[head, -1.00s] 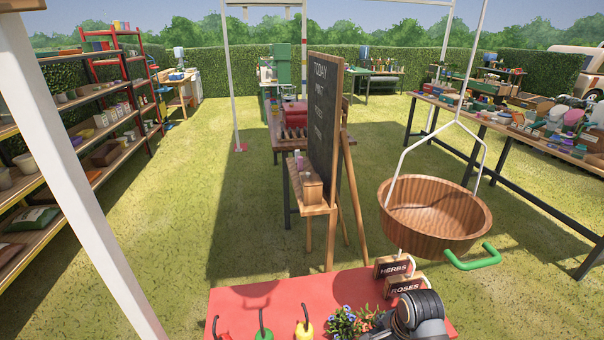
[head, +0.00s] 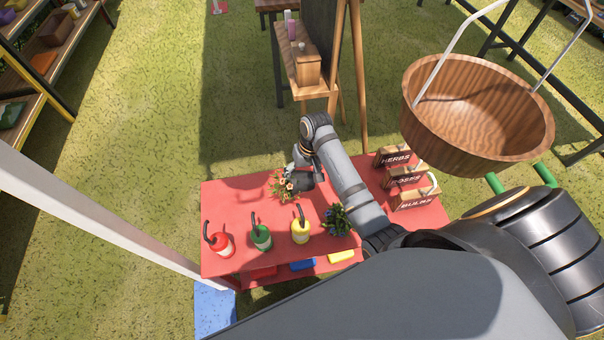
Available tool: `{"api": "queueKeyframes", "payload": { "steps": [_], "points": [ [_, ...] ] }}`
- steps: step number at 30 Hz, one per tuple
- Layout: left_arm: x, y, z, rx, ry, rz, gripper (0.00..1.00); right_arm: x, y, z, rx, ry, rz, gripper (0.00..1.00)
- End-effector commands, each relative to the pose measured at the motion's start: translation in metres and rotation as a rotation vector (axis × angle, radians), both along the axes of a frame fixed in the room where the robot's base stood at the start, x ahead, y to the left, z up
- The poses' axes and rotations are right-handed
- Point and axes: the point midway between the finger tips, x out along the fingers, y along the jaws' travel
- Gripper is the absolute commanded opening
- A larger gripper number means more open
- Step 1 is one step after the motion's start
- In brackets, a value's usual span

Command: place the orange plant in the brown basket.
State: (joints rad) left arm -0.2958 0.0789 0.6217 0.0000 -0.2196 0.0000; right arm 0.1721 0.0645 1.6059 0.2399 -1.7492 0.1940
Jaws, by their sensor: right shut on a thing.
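The orange plant (head: 283,187), green leaves with small orange and pale flowers, is at the fingertips of my right gripper (head: 293,180), above the left part of the red table. My right gripper is shut on it; its pot is mostly hidden by the fingers. I cannot tell how far the plant is above the tabletop. The brown basket (head: 440,128), round and wooden, hangs from white rods at the upper right, well to the right of the plant. The visible inside of the basket is empty. My left gripper is not in view.
A blue-flowered plant (head: 338,220) stands beside my right forearm. A chalkboard easel (head: 318,90) stands behind.

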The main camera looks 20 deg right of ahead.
Motion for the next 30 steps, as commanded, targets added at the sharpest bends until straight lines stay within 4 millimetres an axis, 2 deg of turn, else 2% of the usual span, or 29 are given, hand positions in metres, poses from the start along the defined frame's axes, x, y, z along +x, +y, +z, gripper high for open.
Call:
{"api": "queueKeyframes", "payload": {
  "steps": [7,15,21,27,30],
  "points": [
    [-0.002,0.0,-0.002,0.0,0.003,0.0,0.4,0.001,0.001,-0.007,0.005,-0.001,0.061,0.09],
    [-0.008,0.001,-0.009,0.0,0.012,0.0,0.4,0.0,0.001,-0.058,0.006,0.0,0.058,0.09],
    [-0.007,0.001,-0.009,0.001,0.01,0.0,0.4,0.001,0.001,-0.068,0.005,-0.002,0.059,0.09],
    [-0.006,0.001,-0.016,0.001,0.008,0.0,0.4,0.001,0.001,-0.099,0.005,-0.002,0.058,0.09],
    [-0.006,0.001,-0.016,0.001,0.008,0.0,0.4,0.001,0.001,-0.103,0.005,-0.004,0.057,0.09]
  ]
}}
